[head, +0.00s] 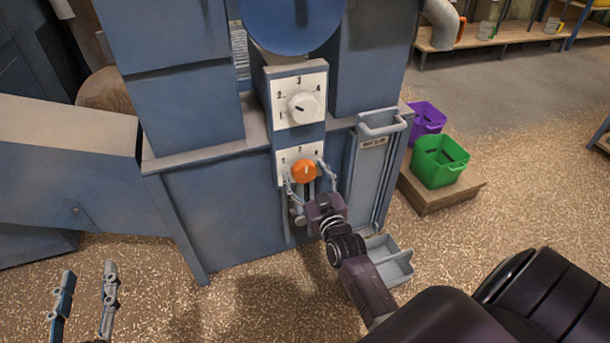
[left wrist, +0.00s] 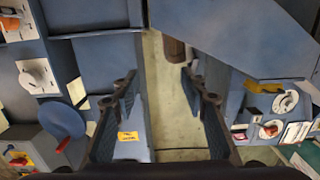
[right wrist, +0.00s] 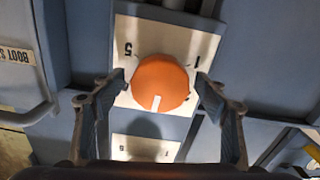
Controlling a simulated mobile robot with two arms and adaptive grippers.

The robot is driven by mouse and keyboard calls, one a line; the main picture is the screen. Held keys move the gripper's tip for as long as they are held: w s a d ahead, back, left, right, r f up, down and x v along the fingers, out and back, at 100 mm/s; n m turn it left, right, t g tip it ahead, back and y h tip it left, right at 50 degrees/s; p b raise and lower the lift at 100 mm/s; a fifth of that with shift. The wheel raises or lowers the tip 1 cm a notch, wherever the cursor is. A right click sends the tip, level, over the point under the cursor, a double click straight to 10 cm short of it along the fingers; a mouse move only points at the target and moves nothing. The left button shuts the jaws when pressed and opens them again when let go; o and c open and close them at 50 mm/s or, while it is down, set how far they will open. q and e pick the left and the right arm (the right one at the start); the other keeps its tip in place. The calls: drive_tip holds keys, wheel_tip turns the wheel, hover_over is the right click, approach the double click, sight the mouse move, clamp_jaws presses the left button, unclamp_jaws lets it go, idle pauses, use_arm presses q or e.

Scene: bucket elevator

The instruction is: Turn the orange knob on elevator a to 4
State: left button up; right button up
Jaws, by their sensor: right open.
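The orange knob (head: 304,172) sits on a white numbered plate (head: 284,156) low on the blue elevator front. In the right wrist view the knob (right wrist: 160,83) fills the gap between my finger tips. Its white mark points down there, away from the upside-down 5 at left and 1 at right. My right gripper (head: 307,175) is open, one finger on each side of the knob; I cannot tell whether they touch it. My left gripper (head: 88,272) is open and empty at the lower left of the head view, away from the elevator.
A white knob (head: 303,107) on another numbered plate sits above the orange one. A blue-grey slide with a handle (head: 382,124) stands right of it, a grey tray (head: 392,264) below. Green (head: 438,163) and purple (head: 427,118) bins stand at right. The speckled floor is mostly open.

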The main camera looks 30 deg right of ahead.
drive_tip(key=shift+w, duration=0.1)
drive_tip(key=shift+c, duration=0.2)
drive_tip(key=c, duration=1.1)
